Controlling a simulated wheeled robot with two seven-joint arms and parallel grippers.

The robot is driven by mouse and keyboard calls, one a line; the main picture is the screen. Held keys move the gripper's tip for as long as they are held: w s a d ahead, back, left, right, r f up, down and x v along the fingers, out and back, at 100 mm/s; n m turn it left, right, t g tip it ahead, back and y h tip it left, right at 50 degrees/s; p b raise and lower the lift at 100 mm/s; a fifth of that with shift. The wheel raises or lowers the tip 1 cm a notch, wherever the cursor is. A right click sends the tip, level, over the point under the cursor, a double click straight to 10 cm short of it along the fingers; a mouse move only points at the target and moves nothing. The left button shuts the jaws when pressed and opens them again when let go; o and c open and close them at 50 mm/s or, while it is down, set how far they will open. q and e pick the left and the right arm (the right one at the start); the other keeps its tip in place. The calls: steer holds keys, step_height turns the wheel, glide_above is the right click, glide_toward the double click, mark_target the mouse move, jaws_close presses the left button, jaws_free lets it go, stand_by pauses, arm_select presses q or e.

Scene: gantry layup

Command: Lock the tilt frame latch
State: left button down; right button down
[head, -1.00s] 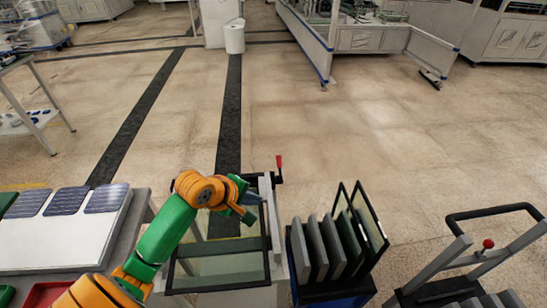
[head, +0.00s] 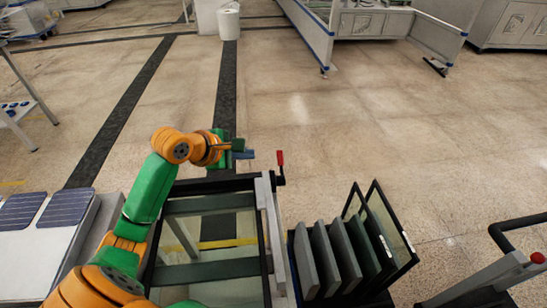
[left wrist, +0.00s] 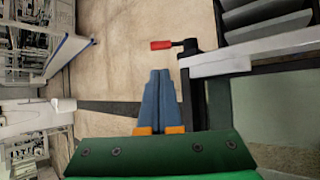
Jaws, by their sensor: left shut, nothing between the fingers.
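The tilt frame (head: 212,271) is a dark rectangular frame with clear panes, on a stand at the bottom centre of the head view. Its latch has a red handle (head: 280,158) that stands upright at the far right corner. In the left wrist view the red handle (left wrist: 161,45) lies just beyond the fingertips, joined to a dark pivot. My left gripper (head: 250,154) is shut and empty, a short way left of the handle in the head view. Its blue fingers (left wrist: 160,74) are together, with a visible gap to the handle. My right gripper is out of view.
A rack of dark panels (head: 333,262) stands close to the right of the frame. A white table with solar cells (head: 66,206) is at the left. A cart with a black handle and red knob (head: 537,257) is at the right. Floor beyond the frame is clear.

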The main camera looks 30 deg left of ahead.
mark_target(279, 157)
arm_select(q)
steer(key=b+x, duration=0.1)
steer(key=x, duration=1.3)
steer(key=shift+s, duration=0.1)
